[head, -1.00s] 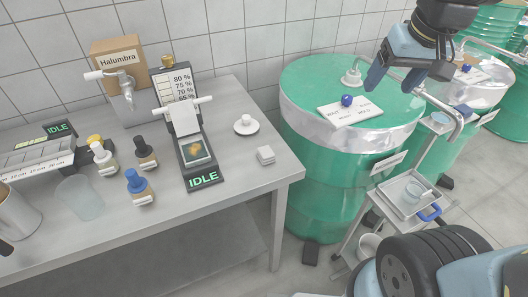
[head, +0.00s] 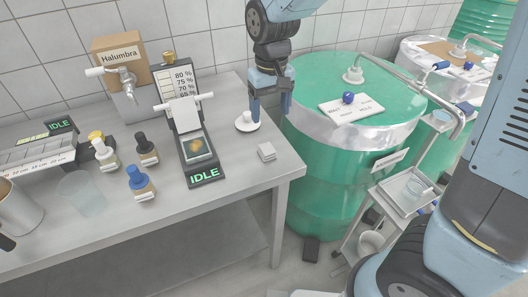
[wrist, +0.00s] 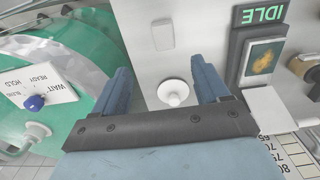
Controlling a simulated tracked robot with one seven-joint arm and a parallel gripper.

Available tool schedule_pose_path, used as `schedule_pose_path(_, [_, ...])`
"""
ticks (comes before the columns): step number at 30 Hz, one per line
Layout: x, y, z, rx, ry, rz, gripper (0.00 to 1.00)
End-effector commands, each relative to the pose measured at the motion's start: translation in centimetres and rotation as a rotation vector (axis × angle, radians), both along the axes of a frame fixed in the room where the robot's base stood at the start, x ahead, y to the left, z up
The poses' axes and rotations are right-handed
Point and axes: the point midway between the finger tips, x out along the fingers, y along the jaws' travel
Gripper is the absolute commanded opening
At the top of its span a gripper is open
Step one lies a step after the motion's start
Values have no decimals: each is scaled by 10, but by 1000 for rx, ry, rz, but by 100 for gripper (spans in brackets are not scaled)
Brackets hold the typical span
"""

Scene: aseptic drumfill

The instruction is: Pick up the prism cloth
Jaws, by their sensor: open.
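The prism cloth, seemingly the small white folded square (head: 267,152), lies flat on the grey bench near its front right corner. It also shows in the wrist view (wrist: 162,35), beyond the fingertips and roughly midway between their lines. My gripper (head: 271,110) points down above the bench's right side, behind the cloth in the head view.
A device reading IDLE (head: 200,165) stands left of the cloth. Several bottles, including a blue-capped one (head: 138,182), stand farther left. A green drum (head: 330,165) with a sign and blue knob stands right of the bench. The bench around the cloth is clear.

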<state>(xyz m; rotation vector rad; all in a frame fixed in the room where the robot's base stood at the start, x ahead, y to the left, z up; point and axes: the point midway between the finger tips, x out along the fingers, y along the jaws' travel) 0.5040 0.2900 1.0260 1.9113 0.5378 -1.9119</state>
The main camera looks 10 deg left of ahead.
Motion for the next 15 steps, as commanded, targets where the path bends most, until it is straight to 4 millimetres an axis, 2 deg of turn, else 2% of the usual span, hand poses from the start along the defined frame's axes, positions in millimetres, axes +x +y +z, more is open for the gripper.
schedule_pose_path(9, [-1, 0, -52, -3, 4, 0, 74])
schedule_pose_path(15, [-1, 0, -76, -1, 2, 0, 74])
